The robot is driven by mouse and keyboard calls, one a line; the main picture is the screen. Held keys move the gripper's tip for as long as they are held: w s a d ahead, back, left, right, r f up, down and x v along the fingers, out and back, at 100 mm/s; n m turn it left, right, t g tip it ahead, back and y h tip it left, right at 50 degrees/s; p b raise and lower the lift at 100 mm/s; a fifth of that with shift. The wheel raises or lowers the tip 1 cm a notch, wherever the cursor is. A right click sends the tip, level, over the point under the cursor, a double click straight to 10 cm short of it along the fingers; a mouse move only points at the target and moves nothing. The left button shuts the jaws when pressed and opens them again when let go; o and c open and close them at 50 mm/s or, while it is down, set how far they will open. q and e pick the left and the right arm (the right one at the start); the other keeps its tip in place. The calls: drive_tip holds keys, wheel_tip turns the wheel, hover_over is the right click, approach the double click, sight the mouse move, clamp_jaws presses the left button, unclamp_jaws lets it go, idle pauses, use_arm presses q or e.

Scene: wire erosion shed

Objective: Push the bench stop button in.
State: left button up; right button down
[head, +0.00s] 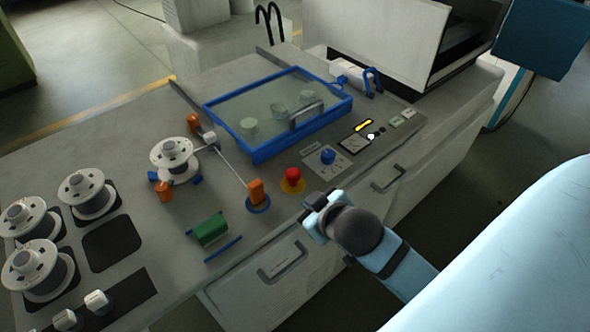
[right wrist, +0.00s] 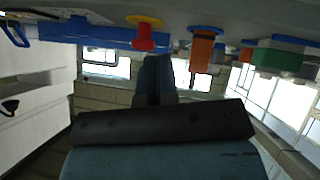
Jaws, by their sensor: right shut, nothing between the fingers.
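The bench stop button (head: 292,176) is a red mushroom head on a yellow base, standing near the front edge of the bench. It also shows, upside down, in the right wrist view (right wrist: 143,36), just beyond the fingertips. My right gripper (head: 312,203) is at the bench's front edge, a little to the front and right of the button. Its dark fingers (right wrist: 155,72) are shut and empty, pointing towards the button. I see a small gap between fingertips and button in the head view; contact is not evident. My left gripper is not in view.
An orange post (head: 256,191) on a blue ring stands left of the button. A blue knob (head: 328,156) on a grey plate is to its right. A blue-framed tray (head: 257,150) lies behind. A green block (head: 210,230) and white spools (head: 172,153) are further left.

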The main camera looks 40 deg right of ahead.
drive_tip(key=w+a+r+n+t+y, duration=0.25)
drive_tip(key=w+r+t, duration=0.2)
drive_tip(key=r, duration=0.35)
drive_tip(key=w+a+r+n+t+y, duration=0.1)
drive_tip(key=w+r+n+t, duration=0.3)
drive_tip(key=r, duration=0.3)
drive_tip(key=s+a+r+n+g+y, duration=0.1)
drive_tip(key=a+r+n+g+y, duration=0.4)
drive_tip(key=n+y, duration=0.5)
drive_tip(key=s+a+r+n+g+y, duration=0.1)
drive_tip(key=a+r+n+g+y, duration=0.2)
drive_tip(key=a+n+g+y, duration=0.7)
drive_tip(key=d+f+n+g+h, duration=0.4)
drive_tip(key=d+f+n+h, duration=0.3)
drive_tip(key=n+h, duration=0.3)
drive_tip(key=w+d+f+m+h, duration=0.1)
drive_tip(key=w+d+h, duration=0.1)
drive_tip(key=d+h, duration=0.3)
drive_tip(key=w+d+f+m+h, duration=0.1)
drive_tip(key=d+h, duration=0.5)
drive_tip(key=d, duration=0.6)
drive_tip(key=shift+w+t, duration=0.35)
drive_tip(key=shift+w, duration=0.05)
